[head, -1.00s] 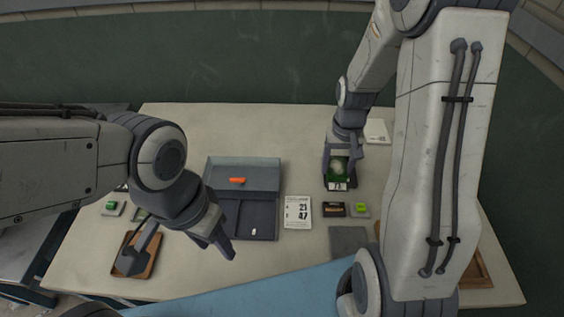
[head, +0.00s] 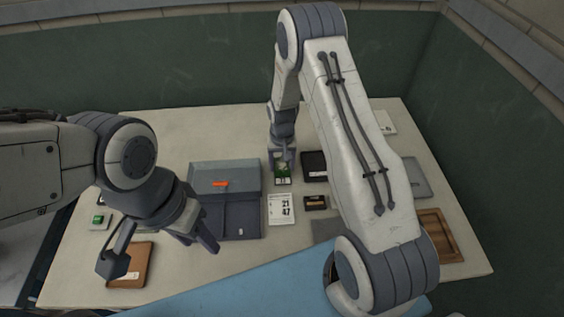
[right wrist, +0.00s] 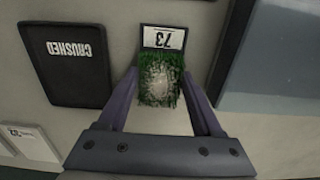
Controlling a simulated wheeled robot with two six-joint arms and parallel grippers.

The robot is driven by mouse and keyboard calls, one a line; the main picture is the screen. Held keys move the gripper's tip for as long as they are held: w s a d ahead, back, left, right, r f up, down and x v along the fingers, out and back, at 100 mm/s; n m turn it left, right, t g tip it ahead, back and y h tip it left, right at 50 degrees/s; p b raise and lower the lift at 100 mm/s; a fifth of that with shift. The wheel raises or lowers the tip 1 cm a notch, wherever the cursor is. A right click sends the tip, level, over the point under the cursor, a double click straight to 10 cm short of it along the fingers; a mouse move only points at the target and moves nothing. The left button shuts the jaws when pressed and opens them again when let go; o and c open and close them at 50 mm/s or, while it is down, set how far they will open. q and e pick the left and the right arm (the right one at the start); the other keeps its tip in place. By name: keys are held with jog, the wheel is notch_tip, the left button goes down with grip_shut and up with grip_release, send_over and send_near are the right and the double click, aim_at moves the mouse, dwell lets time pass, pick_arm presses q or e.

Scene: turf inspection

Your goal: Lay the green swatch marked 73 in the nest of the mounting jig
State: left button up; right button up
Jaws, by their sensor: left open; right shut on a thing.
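My right gripper (head: 283,160) is shut on the green swatch marked 73 (head: 282,181), between the grey case and a black pad. In the right wrist view, the swatch (right wrist: 160,85) sits between the fingers of my right gripper (right wrist: 160,92). It has green turf with a pale, worn patch, and a white label reading 73, upside down in the picture. Whether it touches the table is unclear. My left gripper (head: 197,238) is open and empty, over the front left of the table. I cannot tell which thing is the mounting jig.
A grey case (head: 225,222) with an orange part stands left of the swatch. A black pad marked CRUSHED (right wrist: 68,65) lies beside it. A number card (head: 281,209), a brown board (head: 130,265) and a wooden tray (head: 453,242) lie around the table. The back left is clear.

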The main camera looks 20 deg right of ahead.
jog(key=shift+f, duration=0.2)
jog(key=shift+f, duration=0.2)
jog(key=o, duration=1.3)
jog(key=shift+r, duration=0.1)
